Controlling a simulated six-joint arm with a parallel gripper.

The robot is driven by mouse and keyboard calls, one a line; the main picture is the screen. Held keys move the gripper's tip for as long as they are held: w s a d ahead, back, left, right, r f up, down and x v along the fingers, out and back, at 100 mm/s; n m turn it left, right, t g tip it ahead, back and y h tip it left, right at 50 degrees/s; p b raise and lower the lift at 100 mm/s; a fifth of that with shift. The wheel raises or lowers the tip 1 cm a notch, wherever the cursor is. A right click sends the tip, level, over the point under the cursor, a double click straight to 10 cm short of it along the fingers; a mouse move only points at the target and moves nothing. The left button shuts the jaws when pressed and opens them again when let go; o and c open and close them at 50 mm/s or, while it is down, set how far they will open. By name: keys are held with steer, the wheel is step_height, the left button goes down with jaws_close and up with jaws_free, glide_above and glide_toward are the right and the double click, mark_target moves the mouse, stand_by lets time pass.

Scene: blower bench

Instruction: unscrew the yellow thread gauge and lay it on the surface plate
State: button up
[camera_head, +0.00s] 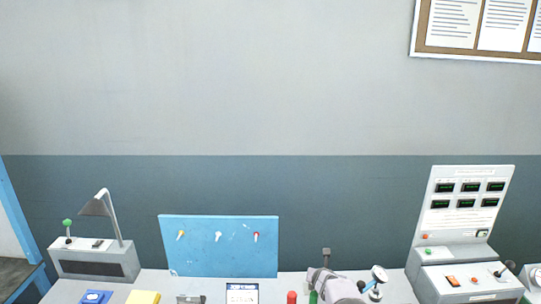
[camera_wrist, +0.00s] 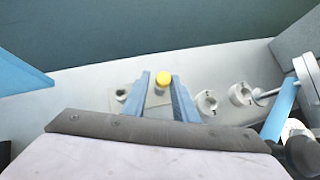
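The gauge's thread and lower part are hidden from me. In the head view I cannot pick out the gauge. I cannot identify the surface plate with certainty in either view.
In the wrist view, grey ring-shaped fittings (camera_wrist: 207,102) and a rod with a round disc (camera_wrist: 305,70) stand right of my fingers. In the head view, a blue board (camera_head: 219,258), a lamp (camera_head: 96,207) and a control console (camera_head: 463,220) stand along the bench.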

steer(key=shift+f+m+g+h+b, duration=0.1)
steer(key=shift+m+g+h+b, duration=0.2)
steer(key=shift+m+h+b, duration=0.8)
steer(key=shift+y+b, duration=0.3)
steer(key=shift+b, duration=0.35)
steer(key=shift+d, duration=0.1)
steer(key=shift+c, duration=0.3)
jaws_close()
steer(key=shift+r+p, duration=0.25)
steer(key=shift+p, duration=0.2)
steer(key=shift+n+y+p, duration=0.6)
steer(key=shift+n+y, duration=0.1)
steer(key=shift+n, duration=0.2)
steer(key=shift+n+t+y+p, duration=0.4)
steer(key=shift+n+p, duration=0.1)
steer(key=shift+p, duration=0.05)
